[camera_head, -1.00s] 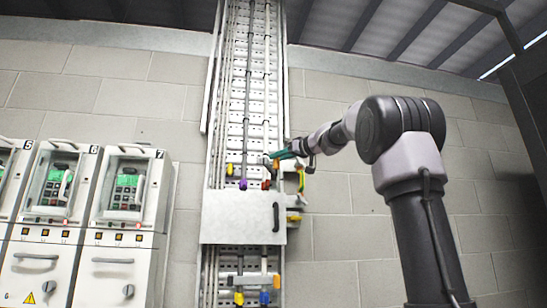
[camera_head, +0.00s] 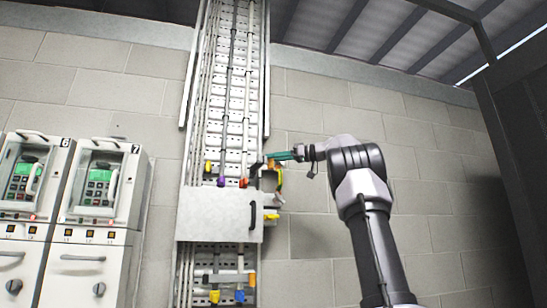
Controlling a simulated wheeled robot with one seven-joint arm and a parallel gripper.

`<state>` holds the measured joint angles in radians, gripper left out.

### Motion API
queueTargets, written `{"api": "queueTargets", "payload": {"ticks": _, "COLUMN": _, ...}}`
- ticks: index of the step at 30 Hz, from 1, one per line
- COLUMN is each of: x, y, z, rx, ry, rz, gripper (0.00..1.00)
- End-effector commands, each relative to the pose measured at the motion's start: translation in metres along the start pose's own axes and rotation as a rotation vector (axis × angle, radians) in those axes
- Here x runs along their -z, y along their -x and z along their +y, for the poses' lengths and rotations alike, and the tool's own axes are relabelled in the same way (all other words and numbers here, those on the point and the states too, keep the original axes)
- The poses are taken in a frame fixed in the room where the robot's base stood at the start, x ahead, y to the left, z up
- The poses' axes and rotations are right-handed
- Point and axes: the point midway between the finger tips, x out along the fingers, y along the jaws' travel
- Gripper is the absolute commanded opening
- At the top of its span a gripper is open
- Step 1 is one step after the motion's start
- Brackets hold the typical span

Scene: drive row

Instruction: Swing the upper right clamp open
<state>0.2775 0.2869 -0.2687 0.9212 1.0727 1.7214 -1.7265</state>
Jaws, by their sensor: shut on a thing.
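The upper right clamp is small and partly hidden at the right of the cable ladder, just above the grey cover box (camera_head: 218,214). A dark piece (camera_head: 256,167) and an orange piece (camera_head: 270,164) show there, beside the red cable end (camera_head: 244,182). My gripper (camera_head: 269,158), with teal fingers, reaches in from the right and is shut on a part of the clamp. The fingertips hide the exact grip, and I cannot tell how far the clamp is swung. A yellow piece (camera_head: 208,167) and a purple one (camera_head: 221,181) sit to the left.
The cover box has a dark handle (camera_head: 253,215), with yellow parts (camera_head: 271,216) at its right edge. Lower clamps with yellow (camera_head: 214,297) and blue (camera_head: 239,296) parts sit below it. Grey cabinets (camera_head: 103,190) stand left. A dark frame (camera_head: 510,150) stands right; bare wall lies between.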

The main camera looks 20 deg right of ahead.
Motion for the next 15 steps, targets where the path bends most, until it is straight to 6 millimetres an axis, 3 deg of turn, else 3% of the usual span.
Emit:
{"api": "queueTargets", "payload": {"ticks": 1, "x": -0.0091, "y": -0.0032, "z": 0.008, "rx": -0.009, "ry": -0.007, "rz": -0.011, "gripper": 0.0}}
{"api": "queueTargets", "payload": {"ticks": 11, "x": -0.0093, "y": -0.0041, "z": 0.0076, "rx": -0.006, "ry": -0.009, "rz": -0.011, "gripper": 0.0}}
{"api": "queueTargets", "payload": {"ticks": 12, "x": -0.0093, "y": -0.0043, "z": 0.0073, "rx": -0.005, "ry": -0.009, "rz": -0.01, "gripper": 0.47}}
{"api": "queueTargets", "payload": {"ticks": 13, "x": -0.0093, "y": -0.0043, "z": 0.0072, "rx": -0.005, "ry": -0.01, "rz": -0.01, "gripper": 0.58}}
{"api": "queueTargets", "payload": {"ticks": 15, "x": -0.0095, "y": -0.0044, "z": 0.0071, "rx": -0.004, "ry": -0.01, "rz": -0.01, "gripper": 0.62}}
